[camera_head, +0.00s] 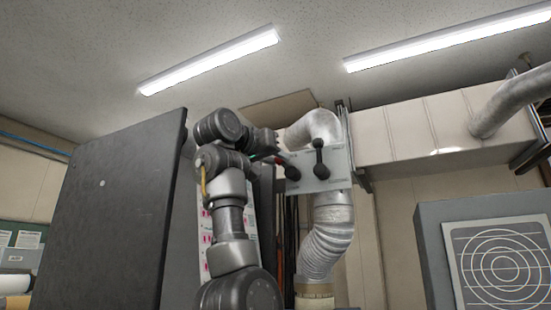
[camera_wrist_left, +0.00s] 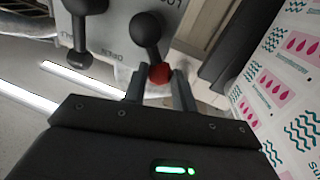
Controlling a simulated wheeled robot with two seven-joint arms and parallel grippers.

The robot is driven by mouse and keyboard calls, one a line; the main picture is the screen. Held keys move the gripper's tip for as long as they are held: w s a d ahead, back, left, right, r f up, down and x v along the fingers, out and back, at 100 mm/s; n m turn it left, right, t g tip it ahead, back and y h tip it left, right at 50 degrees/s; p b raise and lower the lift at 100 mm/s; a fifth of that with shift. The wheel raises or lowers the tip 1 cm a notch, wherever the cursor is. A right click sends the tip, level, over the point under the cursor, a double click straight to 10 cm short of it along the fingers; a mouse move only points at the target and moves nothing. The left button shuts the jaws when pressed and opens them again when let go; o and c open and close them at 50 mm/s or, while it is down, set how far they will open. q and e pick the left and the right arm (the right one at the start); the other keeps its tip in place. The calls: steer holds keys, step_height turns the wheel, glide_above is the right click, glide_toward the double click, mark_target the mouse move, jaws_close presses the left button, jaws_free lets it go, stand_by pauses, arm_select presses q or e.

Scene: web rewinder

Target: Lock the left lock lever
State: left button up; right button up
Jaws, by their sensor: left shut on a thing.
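The left lock lever (camera_head: 291,172) is black with a red end and sits on a light grey plate (camera_head: 335,170) in the head view. In the left wrist view the lever (camera_wrist_left: 147,28) runs from a black ball down to its red end (camera_wrist_left: 160,73). My left gripper (camera_head: 279,157) is at that red end. In the left wrist view the fingers of my left gripper (camera_wrist_left: 160,88) are shut on the red end, one on each side. A second black lever (camera_head: 319,158) stands upright on the plate's right part; the wrist view also shows it (camera_wrist_left: 81,35). My right gripper is not in view.
A silver duct (camera_head: 328,235) runs below and behind the plate. A large dark panel (camera_head: 118,215) stands left of my arm. A printed sheet with pink drops (camera_wrist_left: 280,85) is close to the gripper's right in the wrist view. A grey box (camera_head: 480,250) stands at the right.

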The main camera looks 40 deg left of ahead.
arm_select(q)
steer(key=shift+s+a+f+n+t+y+b, duration=0.1)
steer(key=shift+a+f+n+t+y+b, duration=0.25)
steer(key=shift+f+n+b, duration=1.3)
steer(key=shift+s+a+f+n+t+y+b, duration=0.15)
steer(key=shift+n+y+b, duration=0.55)
steer(key=shift+n, duration=2.2)
steer(key=shift+w+a+f+n+t+y+b, duration=0.1)
steer(key=shift+a+f+n+y+b, duration=0.2)
steer(key=shift+f+n+b, duration=1.05)
steer(key=shift+r+n, duration=0.6)
steer(key=shift+n, duration=0.5)
steer(key=o, duration=1)
steer(key=shift+w+f, duration=0.15)
steer(key=shift+w, duration=0.3)
steer(key=b+v, duration=0.6)
steer(key=v, duration=0.5)
